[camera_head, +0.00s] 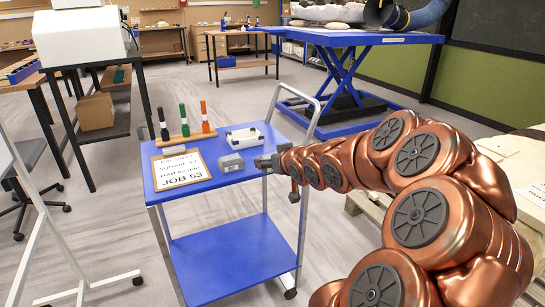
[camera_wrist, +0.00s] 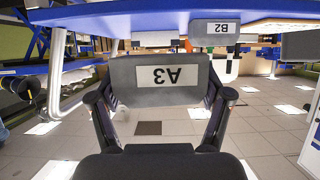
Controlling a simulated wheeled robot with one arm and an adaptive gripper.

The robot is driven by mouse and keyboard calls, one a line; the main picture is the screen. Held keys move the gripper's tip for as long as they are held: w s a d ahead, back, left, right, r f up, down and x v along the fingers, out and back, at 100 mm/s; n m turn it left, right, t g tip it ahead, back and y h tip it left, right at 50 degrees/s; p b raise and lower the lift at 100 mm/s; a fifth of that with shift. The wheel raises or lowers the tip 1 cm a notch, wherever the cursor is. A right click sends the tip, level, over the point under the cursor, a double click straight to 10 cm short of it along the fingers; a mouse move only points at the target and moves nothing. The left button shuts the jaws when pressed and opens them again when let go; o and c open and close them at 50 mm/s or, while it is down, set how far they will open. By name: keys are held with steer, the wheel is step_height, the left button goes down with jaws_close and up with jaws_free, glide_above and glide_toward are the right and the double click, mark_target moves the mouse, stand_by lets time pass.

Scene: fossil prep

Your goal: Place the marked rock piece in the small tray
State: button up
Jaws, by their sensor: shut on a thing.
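In the wrist view, a grey block (camera_wrist: 170,95) with a white label reading A3, upside down, sits between the two fingers of my gripper (camera_wrist: 160,105). My gripper is shut on it. In the head view, my gripper (camera_head: 268,163) is at the right edge of the blue cart top; the held block is hard to make out there. A white tray (camera_head: 245,137) with dark fittings stands at the back right of the cart top. A grey block (camera_head: 230,163) rests left of my gripper. A grey piece labelled B2 (camera_wrist: 215,28) shows in the wrist view.
A job sheet board (camera_head: 182,170) naming square A3 and JOB 53 lies at the cart's left. Behind it, a wooden stand (camera_head: 186,138) holds black, green and orange upright markers.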

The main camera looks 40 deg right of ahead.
steer(key=shift+s+a+r, duration=0.15)
steer(key=shift+s+a, duration=0.7)
